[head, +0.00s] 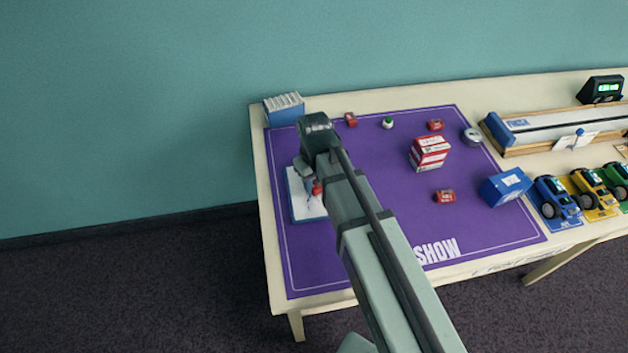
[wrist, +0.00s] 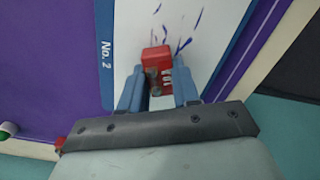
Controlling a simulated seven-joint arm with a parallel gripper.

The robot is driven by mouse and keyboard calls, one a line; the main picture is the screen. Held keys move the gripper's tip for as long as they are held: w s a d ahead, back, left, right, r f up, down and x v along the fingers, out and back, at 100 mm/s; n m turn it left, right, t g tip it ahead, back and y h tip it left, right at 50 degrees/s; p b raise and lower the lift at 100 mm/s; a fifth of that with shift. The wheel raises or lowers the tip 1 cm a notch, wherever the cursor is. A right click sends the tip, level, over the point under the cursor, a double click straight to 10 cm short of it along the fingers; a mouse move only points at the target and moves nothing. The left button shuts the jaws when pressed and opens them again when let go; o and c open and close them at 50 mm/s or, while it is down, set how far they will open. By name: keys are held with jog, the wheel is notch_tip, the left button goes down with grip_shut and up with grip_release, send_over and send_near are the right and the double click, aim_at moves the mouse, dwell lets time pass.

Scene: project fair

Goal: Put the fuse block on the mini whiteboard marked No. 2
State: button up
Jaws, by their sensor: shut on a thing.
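My gripper (wrist: 157,84) is shut on a red fuse block (wrist: 156,58), with one blue finger on each side of it. The block is over the mini whiteboard (wrist: 203,52), which has scribbled blue marks and a blue edge strip reading "No. 2". In the head view the whiteboard (head: 300,207) lies at the left of the purple mat, partly hidden by my arm. The held block (head: 317,188) shows as a small red patch beside my gripper (head: 311,183). I cannot tell whether the block touches the board.
Other red blocks lie on the purple mat (head: 385,225), one of them here (head: 444,196). A red-and-white box stack (head: 429,152), a round tin (head: 472,135) and a blue box (head: 505,187) stand rightward. A blue card holder (head: 284,108) stands behind the board.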

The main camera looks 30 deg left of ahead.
aim_at(314, 183)
jog(key=o, duration=1)
jog(key=shift+f, duration=0.1)
jog(key=shift+o, duration=0.2)
notch_tip(314, 183, up, 12)
dwell(0.5)
